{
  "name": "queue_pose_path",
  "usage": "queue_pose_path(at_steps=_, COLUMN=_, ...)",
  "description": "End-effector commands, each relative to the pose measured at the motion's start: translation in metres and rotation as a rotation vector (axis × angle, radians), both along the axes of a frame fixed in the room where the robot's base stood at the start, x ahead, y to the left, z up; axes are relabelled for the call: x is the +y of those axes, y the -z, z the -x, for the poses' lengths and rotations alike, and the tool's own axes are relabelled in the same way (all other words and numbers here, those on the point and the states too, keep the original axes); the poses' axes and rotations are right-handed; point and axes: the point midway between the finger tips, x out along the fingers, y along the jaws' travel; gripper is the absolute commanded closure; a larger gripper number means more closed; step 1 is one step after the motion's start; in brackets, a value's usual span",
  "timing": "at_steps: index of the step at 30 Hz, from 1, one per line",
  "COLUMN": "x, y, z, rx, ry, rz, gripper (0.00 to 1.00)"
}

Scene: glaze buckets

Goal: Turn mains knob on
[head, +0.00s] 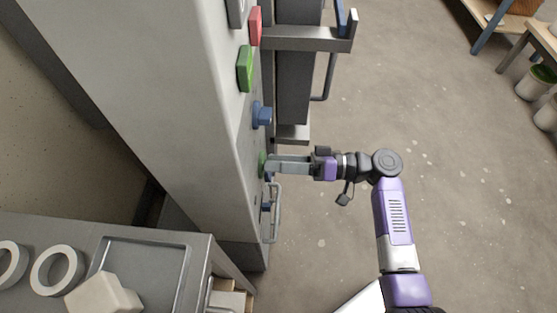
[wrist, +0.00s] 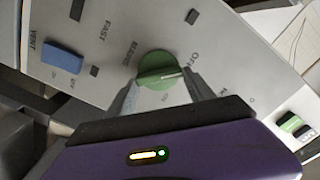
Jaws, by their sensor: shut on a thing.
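The mains knob (wrist: 160,69) is round and green, on a light grey panel beside the word MAINS. Its white pointer line aims to the right in the wrist view, just below the OFF label; ON is printed under the knob. My gripper (wrist: 164,84) has one finger on each side of the knob and is shut on it.
A blue VENT switch (wrist: 62,57) sits left of the knob in the wrist view. Above it in the head view are a blue knob (head: 262,114), a green button (head: 245,69) and a red button (head: 255,26). A metal handle (head: 276,213) lies just below my gripper. Open floor is to the right.

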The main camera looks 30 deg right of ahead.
Motion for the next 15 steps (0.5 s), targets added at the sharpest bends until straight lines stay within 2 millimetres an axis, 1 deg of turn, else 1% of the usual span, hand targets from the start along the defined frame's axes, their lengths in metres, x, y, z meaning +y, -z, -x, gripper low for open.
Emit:
queue_pose_path(at_steps=8, x=-0.0004, y=-0.0020, z=-0.0005, rx=0.116, ry=0.000, rz=-0.082, gripper=0.79)
queue_pose_path(at_steps=15, x=-0.0009, y=-0.0017, z=-0.0011, rx=0.288, ry=0.001, rz=-0.209, gripper=0.79)
